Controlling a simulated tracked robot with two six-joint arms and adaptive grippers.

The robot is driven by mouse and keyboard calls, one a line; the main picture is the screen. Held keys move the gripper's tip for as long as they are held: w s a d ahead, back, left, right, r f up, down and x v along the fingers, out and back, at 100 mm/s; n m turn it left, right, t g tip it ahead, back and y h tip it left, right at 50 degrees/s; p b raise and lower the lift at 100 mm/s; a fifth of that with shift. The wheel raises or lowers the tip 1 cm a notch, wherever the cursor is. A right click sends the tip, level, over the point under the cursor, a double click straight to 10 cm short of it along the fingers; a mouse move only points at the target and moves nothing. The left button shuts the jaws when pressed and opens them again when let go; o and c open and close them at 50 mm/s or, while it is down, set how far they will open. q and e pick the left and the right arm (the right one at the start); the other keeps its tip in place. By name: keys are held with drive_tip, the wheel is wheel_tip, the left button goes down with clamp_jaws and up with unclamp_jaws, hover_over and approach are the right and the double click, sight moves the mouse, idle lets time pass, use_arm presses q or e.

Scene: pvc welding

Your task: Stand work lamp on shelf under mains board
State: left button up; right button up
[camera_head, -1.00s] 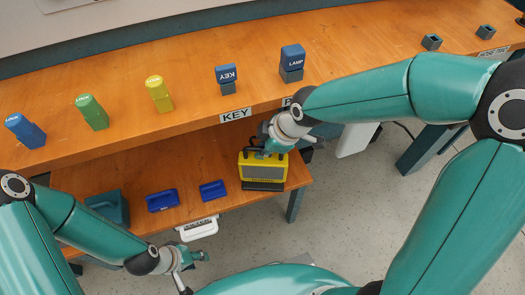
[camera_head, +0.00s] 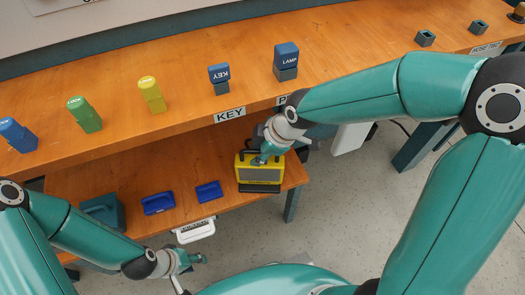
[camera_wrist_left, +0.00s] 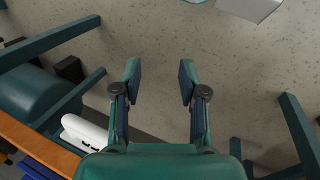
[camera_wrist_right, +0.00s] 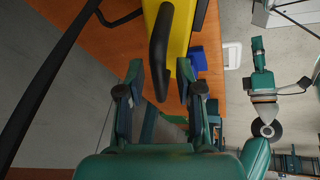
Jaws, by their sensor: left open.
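The work lamp (camera_head: 260,175), a yellow box with a dark front panel and black handle, stands upright at the right end of the lower shelf (camera_head: 225,160). My right gripper (camera_head: 263,157) is at the top of the lamp. In the right wrist view the black handle (camera_wrist_right: 158,50) lies between its two spread fingers (camera_wrist_right: 160,82), with a narrow gap on each side; the lamp's yellow body (camera_wrist_right: 180,30) is just beyond. My left gripper (camera_head: 192,262) is open and empty in front of the shelf; in the left wrist view its fingers (camera_wrist_left: 159,82) are over bare floor. I cannot identify the mains board.
Two blue items (camera_head: 158,203) (camera_head: 209,191) and a teal box (camera_head: 103,209) are on the lower shelf. A white labelled piece (camera_head: 194,231) is at its front edge. Coloured blocks (camera_head: 151,94) stand on the bench above, with a KEY label (camera_head: 230,114) on its edge.

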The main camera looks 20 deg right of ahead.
drive_tip(key=shift+r, duration=0.1)
drive_tip(key=shift+d+r, duration=0.15)
drive_tip(key=shift+r, duration=0.1)
drive_tip(key=shift+p+v, duration=0.6)
drive_tip(key=shift+v, duration=0.6)
drive_tip(key=s+d, duration=0.8)
drive_tip(key=s+a+f+m+g, duration=0.1)
drive_tip(key=s+a+f+m, duration=0.1)
drive_tip(key=f+m, duration=0.3)
drive_tip(key=s+a+f+m+g, duration=0.1)
drive_tip(key=a+f+m, duration=0.3)
drive_tip(key=f, duration=0.8)
drive_tip(key=s+a+f+m+g, duration=0.1)
drive_tip(key=s+a+f+m, duration=0.2)
drive_tip(key=f+m, duration=0.4)
drive_tip(key=shift+s+a+f, duration=0.2)
drive_tip(key=shift+s+f, duration=0.05)
drive_tip(key=shift+f, duration=0.75)
wheel_tip(320, 180, up, 27)
drive_tip(key=p, duration=2.6)
drive_tip(key=shift+f+p, duration=0.2)
drive_tip(key=shift+p, duration=0.15)
